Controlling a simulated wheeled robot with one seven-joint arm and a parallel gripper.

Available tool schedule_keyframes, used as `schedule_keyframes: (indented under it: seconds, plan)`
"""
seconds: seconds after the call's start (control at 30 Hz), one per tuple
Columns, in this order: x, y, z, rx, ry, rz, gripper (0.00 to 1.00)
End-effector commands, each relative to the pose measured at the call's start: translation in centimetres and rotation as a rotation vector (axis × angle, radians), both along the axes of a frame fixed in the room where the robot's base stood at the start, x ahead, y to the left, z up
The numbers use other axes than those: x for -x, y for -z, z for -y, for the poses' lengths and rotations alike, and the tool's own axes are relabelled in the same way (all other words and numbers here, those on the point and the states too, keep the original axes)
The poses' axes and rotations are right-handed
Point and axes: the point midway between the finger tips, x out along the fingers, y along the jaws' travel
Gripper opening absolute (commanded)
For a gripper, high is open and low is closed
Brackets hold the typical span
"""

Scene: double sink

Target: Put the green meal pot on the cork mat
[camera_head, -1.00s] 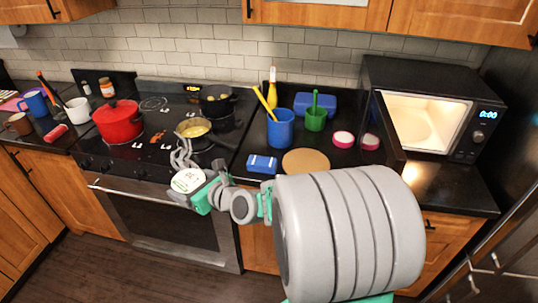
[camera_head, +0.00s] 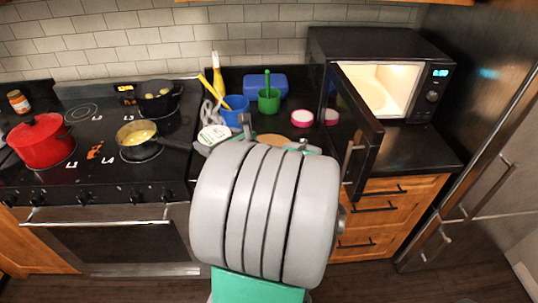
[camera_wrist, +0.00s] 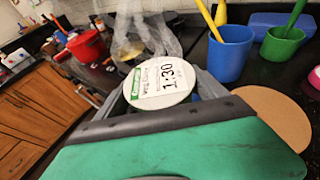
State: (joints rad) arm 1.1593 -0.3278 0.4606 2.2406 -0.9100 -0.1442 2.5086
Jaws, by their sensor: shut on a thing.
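The meal pot shows its round white lid in the wrist view (camera_wrist: 160,82), with a green band and "1:30" on the label. The lid also shows in the head view (camera_head: 213,134). The pot's sides are mostly hidden. My gripper (camera_wrist: 150,48) is shut on the pot and holds it above the counter area, left of the mat. The round tan cork mat (camera_wrist: 273,115) lies flat and bare in its visible part on the dark counter. In the head view my arm covers most of the mat (camera_head: 270,139).
A blue cup (camera_wrist: 229,54) and green cup (camera_wrist: 281,48) with utensils stand behind the mat. Pink-and-white jars (camera_head: 302,118) stand at the right. The open microwave door (camera_head: 356,130) juts forward there. A pan of yellow food (camera_head: 138,134) with its handle sits left on the stove.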

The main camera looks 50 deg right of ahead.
Motion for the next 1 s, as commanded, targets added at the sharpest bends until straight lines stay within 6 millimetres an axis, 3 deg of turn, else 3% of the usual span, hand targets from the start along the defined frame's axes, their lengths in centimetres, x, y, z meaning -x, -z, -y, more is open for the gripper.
schedule_keyframes:
  seconds: [0.03,0.1,0.2,0.3,0.4,0.53,0.77,1.0]
  plan:
    - [2.3,0.4,3.2,0.005,0.070,0.003,0.20]
    - [5.5,0.3,6.5,0.007,0.146,0.001,0.20]
    - [9.6,0.2,9.9,0.011,0.235,-0.003,0.20]
    - [12.5,0.1,11.9,0.011,0.295,-0.006,0.20]
    - [14.0,0.0,12.8,0.012,0.325,-0.008,0.20]
    - [13.0,0.7,13.9,0.008,0.327,-0.009,0.20]
    - [7.7,3.5,17.6,0.008,0.324,-0.010,0.20]
    - [4.1,8.3,20.3,0.008,0.329,-0.009,0.20]
